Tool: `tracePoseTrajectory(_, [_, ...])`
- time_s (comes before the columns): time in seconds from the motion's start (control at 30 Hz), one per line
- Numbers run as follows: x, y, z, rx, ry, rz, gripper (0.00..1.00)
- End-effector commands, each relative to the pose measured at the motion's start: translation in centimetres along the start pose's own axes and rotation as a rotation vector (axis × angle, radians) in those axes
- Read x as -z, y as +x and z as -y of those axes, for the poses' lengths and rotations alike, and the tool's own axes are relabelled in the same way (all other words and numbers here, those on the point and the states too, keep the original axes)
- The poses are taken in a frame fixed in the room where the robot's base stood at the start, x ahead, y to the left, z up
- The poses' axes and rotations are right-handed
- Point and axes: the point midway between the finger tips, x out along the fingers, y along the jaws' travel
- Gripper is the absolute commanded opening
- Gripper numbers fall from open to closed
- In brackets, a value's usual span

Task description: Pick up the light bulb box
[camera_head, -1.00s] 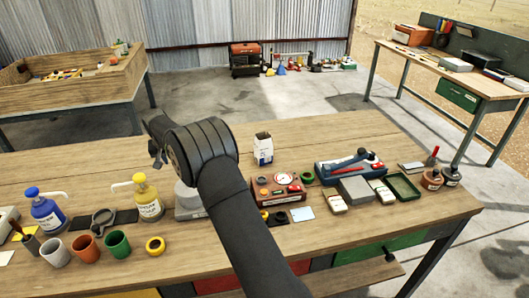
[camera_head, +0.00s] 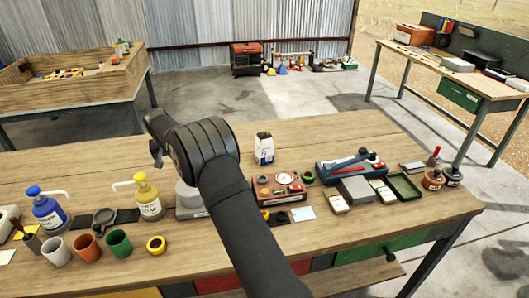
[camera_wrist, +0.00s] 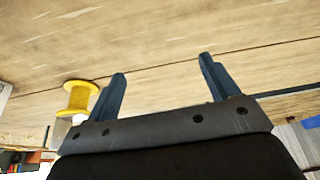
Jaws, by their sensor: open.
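A small upright white carton with blue print (camera_head: 264,150) stands near the middle of the workbench (camera_head: 330,138). It may be the light bulb box, but its print is too small to read. My gripper (camera_wrist: 162,66) is open and empty in the wrist view, with bare wood planks beyond its two fingers. In the head view my arm reaches over the bench, left of the carton, and its thick wrist hides most of the gripper. The carton does not show in the wrist view.
Left are a yellow pump bottle (camera_head: 149,197), a blue one (camera_head: 46,212) and several cups. The bench behind the carton is clear.

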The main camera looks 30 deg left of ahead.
Motion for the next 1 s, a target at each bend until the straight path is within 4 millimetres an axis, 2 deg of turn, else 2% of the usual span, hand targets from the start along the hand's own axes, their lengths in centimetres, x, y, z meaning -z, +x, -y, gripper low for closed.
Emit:
tracePoseTrajectory(0.27, [0.1,-0.1,-0.2,-0.002,0.006,0.001,0.82])
tracePoseTrajectory(0.37, [0.9,-0.7,-1.8,-0.025,0.069,0.008,0.82])
tracePoseTrajectory(0.47, [2.4,-2.2,-5.8,-0.087,0.229,0.025,0.82])
tracePoseTrajectory(0.57, [4.1,-4.7,-11.6,-0.182,0.467,0.042,0.82])
tracePoseTrajectory(0.6, [4.6,-5.9,-14.0,-0.226,0.571,0.045,0.82])
tracePoseTrajectory(0.7, [5.4,-9.0,-19.7,-0.331,0.822,0.043,0.82])
tracePoseTrajectory(0.8, [5.6,-11.8,-24.2,-0.423,1.037,0.029,0.82])
tracePoseTrajectory(0.9, [5.5,-13.9,-27.3,-0.49,1.191,0.014,0.82])
tracePoseTrajectory(1.0, [5.3,-15.0,-28.8,-0.528,1.276,0.003,0.82])
